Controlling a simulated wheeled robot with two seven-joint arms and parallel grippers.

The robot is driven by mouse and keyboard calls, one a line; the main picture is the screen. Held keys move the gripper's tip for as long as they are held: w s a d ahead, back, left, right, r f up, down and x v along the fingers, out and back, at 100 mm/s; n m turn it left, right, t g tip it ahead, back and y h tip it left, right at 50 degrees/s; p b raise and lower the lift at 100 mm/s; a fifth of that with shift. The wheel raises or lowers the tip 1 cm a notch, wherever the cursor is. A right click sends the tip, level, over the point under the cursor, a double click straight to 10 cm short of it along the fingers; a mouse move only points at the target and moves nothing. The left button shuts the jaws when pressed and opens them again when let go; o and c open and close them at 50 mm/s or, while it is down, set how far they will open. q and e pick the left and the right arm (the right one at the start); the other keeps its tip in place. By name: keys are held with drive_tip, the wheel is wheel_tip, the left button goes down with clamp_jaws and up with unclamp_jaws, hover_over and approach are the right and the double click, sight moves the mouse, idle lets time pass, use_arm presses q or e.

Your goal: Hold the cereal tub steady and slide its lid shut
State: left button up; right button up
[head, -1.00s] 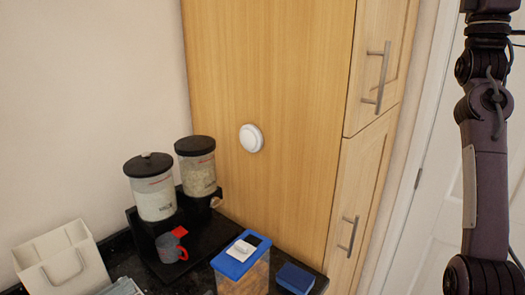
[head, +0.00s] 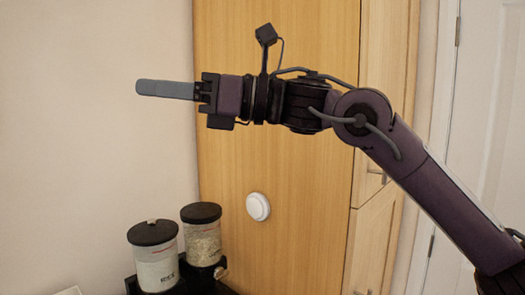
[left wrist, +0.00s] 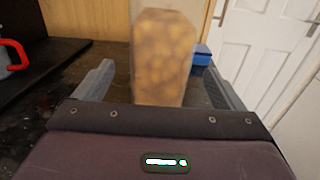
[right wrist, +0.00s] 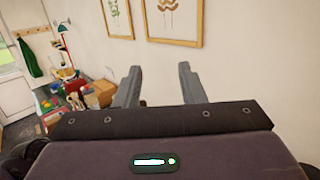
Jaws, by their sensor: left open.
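The clear cereal tub (left wrist: 163,60), filled with yellow-brown cereal, stands upright on the dark counter in the left wrist view. Its top is cut off there, so its lid is hidden, and the head view does not include it. My left gripper (left wrist: 158,70) is open, with one finger on each side of the tub; I cannot tell whether either touches it. My right gripper (head: 140,88) is raised high in the head view, pointing left, away from the tub. In the right wrist view its fingers (right wrist: 158,68) are apart with nothing between them.
Two black-lidded dispensers (head: 155,262) (head: 203,240) stand at the lower left by the wooden cupboard (head: 290,170). A white round knob (head: 258,206) is on its side. In the left wrist view a blue box (left wrist: 202,54) lies behind the tub and a red-handled mug (left wrist: 12,56) stands left.

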wheel_tip(320, 180, down, 20)
drive_tip(key=w+a+m+t+h, duration=0.1)
drive_tip(key=a+m+h, duration=0.15)
drive_tip(key=h, duration=0.55)
use_arm(q)
drive_tip(key=shift+d, duration=0.1)
drive_tip(key=shift+w+d, duration=0.2)
drive_tip(key=shift+w, duration=0.1)
drive_tip(key=x, duration=0.7)
use_arm(e)
drive_tip(key=w+d+f+m+h, duration=0.2)
drive_tip(key=d+f+h, duration=0.2)
drive_tip(key=d+f, duration=0.3)
drive_tip(key=w+d+f+m+t+h, duration=0.1)
drive_tip(key=d+f+h, duration=0.3)
drive_tip(key=d+f, duration=0.4)
drive_tip(key=shift+w+d+f+m, duration=0.15)
drive_tip(key=shift+w+d+m, duration=0.2)
drive_tip(key=shift+m, duration=0.5)
